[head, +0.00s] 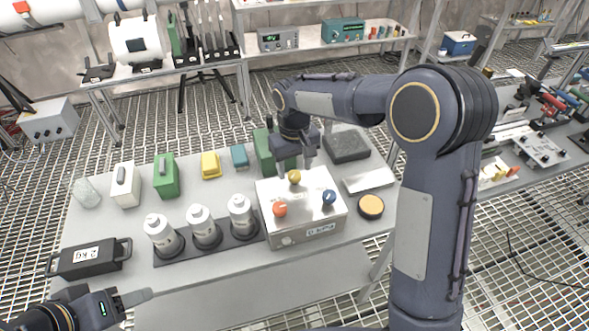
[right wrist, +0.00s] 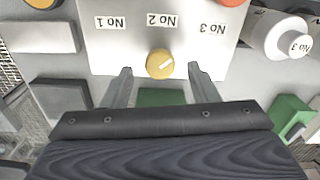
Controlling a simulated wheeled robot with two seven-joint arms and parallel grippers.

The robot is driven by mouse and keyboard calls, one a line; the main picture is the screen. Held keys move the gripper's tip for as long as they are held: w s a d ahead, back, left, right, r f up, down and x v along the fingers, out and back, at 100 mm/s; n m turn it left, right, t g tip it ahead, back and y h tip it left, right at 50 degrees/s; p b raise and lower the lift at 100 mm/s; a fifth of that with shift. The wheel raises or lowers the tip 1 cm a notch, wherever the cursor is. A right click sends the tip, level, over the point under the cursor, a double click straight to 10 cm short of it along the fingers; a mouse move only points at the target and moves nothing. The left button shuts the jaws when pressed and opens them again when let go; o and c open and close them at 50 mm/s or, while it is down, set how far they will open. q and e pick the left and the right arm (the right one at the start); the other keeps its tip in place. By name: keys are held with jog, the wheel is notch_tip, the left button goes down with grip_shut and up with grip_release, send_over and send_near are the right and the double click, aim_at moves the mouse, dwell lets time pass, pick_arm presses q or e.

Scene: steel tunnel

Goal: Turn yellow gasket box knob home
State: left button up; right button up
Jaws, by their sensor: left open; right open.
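The steel gasket box (head: 318,228) stands on the table with an orange knob (head: 280,209), a blue knob (head: 329,197) and the yellow knob (head: 294,177) on its top. In the right wrist view the yellow knob (right wrist: 160,64) has a pale mark slanting up to the right; the labels No 1, No 2 and No 3 appear upside down above it. My right gripper (right wrist: 159,70) is open, its fingertips on either side of the yellow knob with gaps. My left gripper (head: 135,297) is open and empty at the lower left, away from the box.
Three white-topped cylinders (head: 204,226) stand on a dark strip left of the box. A black 2 kg weight (head: 88,258) lies at the left. A yellow-topped disc (head: 371,206) and a flat plate (head: 368,179) lie to the right. Green blocks (head: 166,176) stand behind.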

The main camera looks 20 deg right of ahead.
aim_at(296, 175)
notch_tip(296, 175, up, 6)
jog(key=shift+f, duration=0.1)
dwell(4.3)
jog(key=shift+s+d+r, duration=0.1)
jog(key=shift+r, duration=0.1)
jog(key=s+d+r+m+t+y, duration=0.15)
jog(key=s+d, duration=0.25)
jog(key=s, duration=0.6)
jog(key=s+d+r+m+t+y, duration=0.1)
jog(key=s+d+r+t+y, duration=0.15)
jog(key=s, duration=0.85)
jog(key=s+f+m+t, duration=0.1)
jog(key=s+f, duration=0.2)
jog(key=s, duration=0.3)
jog(key=shift+s+a+f+t, duration=0.15)
jog(key=shift+s+a+t, duration=0.15)
jog(key=shift+s, duration=0.05)
